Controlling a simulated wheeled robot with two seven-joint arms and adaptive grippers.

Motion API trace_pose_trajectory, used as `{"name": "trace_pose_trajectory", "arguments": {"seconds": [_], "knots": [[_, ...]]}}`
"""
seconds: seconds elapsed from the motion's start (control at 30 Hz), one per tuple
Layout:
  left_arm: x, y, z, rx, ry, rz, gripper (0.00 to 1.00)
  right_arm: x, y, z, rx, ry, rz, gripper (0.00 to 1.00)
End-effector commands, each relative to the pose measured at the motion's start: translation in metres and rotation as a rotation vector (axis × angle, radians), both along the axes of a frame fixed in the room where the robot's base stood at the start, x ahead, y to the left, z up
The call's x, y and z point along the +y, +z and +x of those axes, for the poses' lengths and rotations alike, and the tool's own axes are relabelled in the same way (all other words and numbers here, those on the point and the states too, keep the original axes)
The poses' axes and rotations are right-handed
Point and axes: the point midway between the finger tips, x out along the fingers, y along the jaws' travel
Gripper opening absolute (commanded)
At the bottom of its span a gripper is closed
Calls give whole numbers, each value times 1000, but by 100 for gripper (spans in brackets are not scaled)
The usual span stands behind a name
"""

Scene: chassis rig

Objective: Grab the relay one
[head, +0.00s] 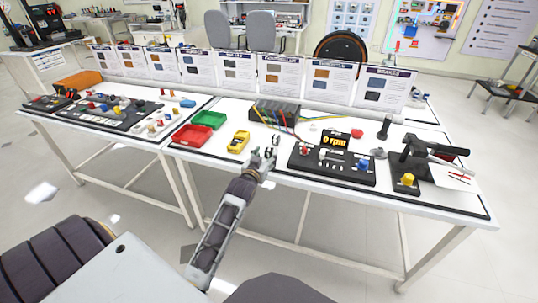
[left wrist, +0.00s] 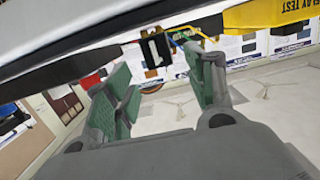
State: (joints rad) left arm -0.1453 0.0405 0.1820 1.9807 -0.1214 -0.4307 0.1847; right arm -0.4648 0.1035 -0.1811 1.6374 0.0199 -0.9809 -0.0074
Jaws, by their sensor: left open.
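My left gripper (head: 263,157) is at the front edge of the table, just right of a small yellow device (head: 238,142). In the left wrist view its green-padded fingers (left wrist: 165,90) are spread and nothing shows held between them. Beyond them is a small black block (left wrist: 155,50) with a white mark like a 1. I cannot tell for sure whether it is the relay. A yellow piece (left wrist: 270,12) with the partly cut-off words "RELAY TEST" is at the upper right. My right gripper is not in view.
The white table (head: 205,158) holds a red bin (head: 192,136), a green bin (head: 209,120), a dark wired block (head: 275,112) and a black panel with a yellow display (head: 334,141). A clamp-like black tool (head: 420,150) is at right. Placards (head: 280,77) line the back.

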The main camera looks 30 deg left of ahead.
Motion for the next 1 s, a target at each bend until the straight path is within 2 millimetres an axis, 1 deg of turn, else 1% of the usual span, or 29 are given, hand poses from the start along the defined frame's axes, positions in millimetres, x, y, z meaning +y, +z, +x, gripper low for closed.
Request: {"name": "trace_pose_trajectory", "arguments": {"seconds": [0.23, 0.4, 0.8, 1.0], "knots": [[0, 0, 1, 0, 0, 0, 55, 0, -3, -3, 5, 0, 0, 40], [3, -3, 9, 0, 0, 0, 55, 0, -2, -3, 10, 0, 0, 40], [11, -11, 39, 0, -1, 0, 55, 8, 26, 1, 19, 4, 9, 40], [13, -13, 48, 0, -1, 0, 55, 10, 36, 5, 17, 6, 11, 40]]}}
